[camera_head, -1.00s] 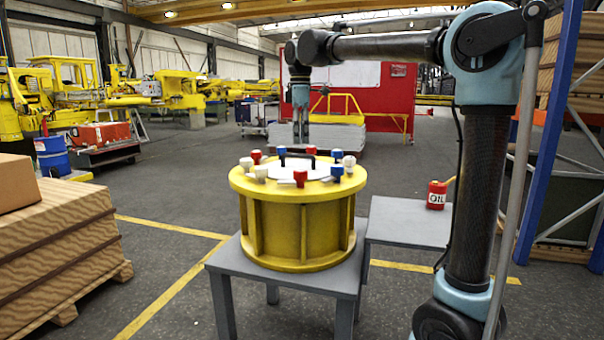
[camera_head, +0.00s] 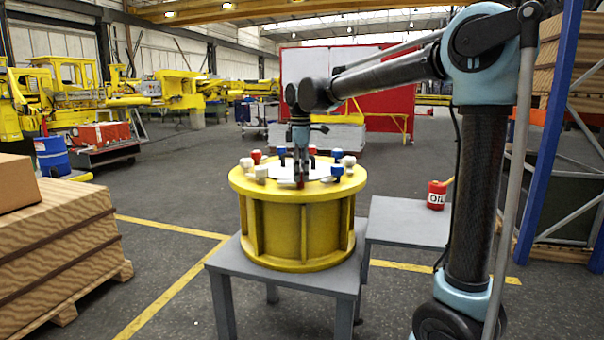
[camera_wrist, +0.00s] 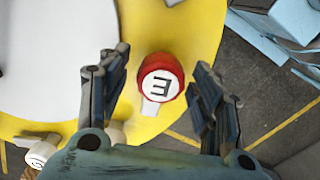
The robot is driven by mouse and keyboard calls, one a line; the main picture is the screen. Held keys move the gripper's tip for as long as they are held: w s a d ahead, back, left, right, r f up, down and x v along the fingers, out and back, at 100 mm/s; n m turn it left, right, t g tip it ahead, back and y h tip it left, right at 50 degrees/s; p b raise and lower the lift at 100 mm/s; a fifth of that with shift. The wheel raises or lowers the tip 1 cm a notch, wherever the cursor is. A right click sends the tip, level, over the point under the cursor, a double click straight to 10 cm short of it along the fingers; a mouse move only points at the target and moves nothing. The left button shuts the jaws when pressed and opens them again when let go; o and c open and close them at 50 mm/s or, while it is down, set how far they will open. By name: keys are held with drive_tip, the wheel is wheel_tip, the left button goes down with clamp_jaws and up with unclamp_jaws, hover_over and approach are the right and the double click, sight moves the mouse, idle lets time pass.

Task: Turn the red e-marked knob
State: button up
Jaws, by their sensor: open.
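The red knob (camera_wrist: 160,78) with an E on its white top sits near the rim of the yellow drum, between my two open fingers in the wrist view. My gripper (camera_wrist: 158,95) is open, with a finger on each side of the knob and a visible gap to each. In the head view my gripper (camera_head: 300,178) points down at the front of the drum's top and mostly hides this knob. The yellow drum (camera_head: 300,232) stands on a grey table and carries several knobs around its rim.
Other knobs in white (camera_head: 261,172), blue (camera_head: 336,170) and red (camera_head: 256,156) stand around the rim close to my gripper. A white disc (camera_wrist: 55,55) covers the middle of the drum. A red oil can (camera_head: 436,195) stands on a side table (camera_head: 405,222).

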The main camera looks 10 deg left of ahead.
drive_tip(key=c, duration=1.1)
drive_tip(key=shift+o, duration=0.2)
drive_tip(key=shift+m, duration=0.5)
drive_tip(key=m, duration=0.3)
drive_tip(key=shift+m, duration=0.4)
drive_tip(key=m, duration=0.9)
drive_tip(key=shift+w, duration=0.1)
drive_tip(key=m, duration=0.4)
